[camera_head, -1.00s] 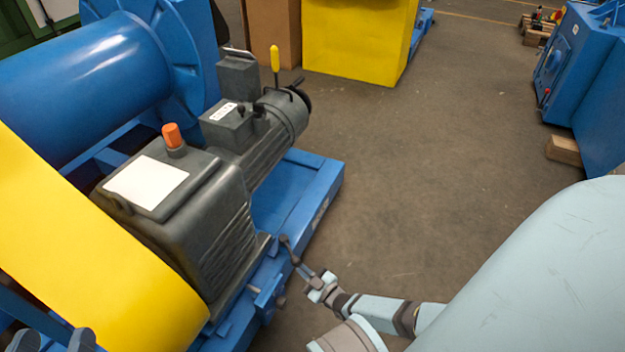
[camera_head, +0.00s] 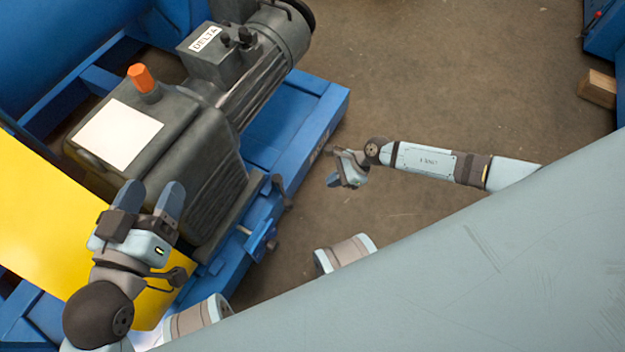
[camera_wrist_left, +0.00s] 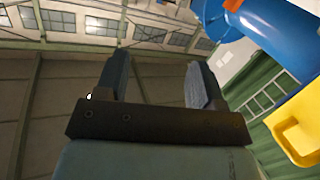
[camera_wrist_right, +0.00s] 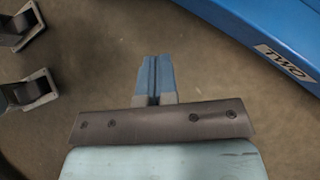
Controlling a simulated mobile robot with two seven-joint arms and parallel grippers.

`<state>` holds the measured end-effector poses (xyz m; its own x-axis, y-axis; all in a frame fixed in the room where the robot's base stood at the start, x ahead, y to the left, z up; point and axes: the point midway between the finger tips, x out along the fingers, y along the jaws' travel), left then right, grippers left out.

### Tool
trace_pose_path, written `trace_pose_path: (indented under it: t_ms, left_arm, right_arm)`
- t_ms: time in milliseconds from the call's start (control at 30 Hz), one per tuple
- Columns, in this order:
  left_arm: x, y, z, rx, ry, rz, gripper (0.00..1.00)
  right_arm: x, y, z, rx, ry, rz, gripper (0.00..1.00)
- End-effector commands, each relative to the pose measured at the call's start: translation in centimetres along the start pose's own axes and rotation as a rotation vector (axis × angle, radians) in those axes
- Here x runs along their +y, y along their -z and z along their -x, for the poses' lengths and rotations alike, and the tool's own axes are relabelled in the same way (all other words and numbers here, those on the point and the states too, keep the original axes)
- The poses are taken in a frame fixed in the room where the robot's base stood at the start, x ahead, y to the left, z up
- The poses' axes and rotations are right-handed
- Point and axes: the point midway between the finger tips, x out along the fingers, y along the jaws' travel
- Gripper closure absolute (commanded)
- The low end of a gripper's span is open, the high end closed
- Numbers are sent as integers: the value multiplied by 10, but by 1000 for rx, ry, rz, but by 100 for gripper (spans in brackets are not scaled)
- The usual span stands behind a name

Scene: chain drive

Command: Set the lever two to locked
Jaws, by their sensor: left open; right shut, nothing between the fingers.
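A small dark lever (camera_head: 279,190) stands up from the near right edge of the blue base frame (camera_head: 318,108); I cannot read its setting. A label reading "TWO" (camera_wrist_right: 285,62) is on the frame's side in the right wrist view. My right gripper (camera_head: 334,181) is shut and empty, over the floor to the right of the lever and apart from it. Its closed fingers (camera_wrist_right: 154,78) also show in the right wrist view. My left gripper (camera_head: 148,198) is open and empty in front of the gearbox; its spread fingers (camera_wrist_left: 157,85) point up in the left wrist view.
A dark gearbox (camera_head: 190,145) with an orange cap (camera_head: 142,78) and a motor labelled "DELTA" (camera_head: 206,38) sit on the frame. A yellow guard (camera_head: 40,215) is at left. A wood block (camera_head: 597,88) lies at right.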

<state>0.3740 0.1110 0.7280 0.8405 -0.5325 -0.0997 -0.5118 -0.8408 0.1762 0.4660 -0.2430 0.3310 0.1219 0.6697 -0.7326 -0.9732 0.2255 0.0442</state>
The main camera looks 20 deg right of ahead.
Motion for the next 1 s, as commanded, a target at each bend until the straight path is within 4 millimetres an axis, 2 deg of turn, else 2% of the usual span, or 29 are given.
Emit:
trace_pose_path:
  t_ms: [133, 267, 667, 800, 1000]
  left_arm:
    - [0, -4, 1, -3, 1, 0, 38]
    - [-3, -8, 1, 9, 4, -26, 38]
    - [-22, 4, -9, 145, 11, -264, 38]
    - [-25, 9, -11, 171, 12, -319, 38]
    - [-26, 16, -11, 203, 12, -356, 38]
  right_arm:
    - [-1, 2, -3, 29, 7, 64, 100]
    - [-1, 4, -22, 28, 6, 62, 100]
    - [-2, 7, -106, 27, 6, 58, 100]
    - [-2, -8, -120, 26, 7, 59, 100]
    - [-1, -17, -129, 28, 7, 57, 100]
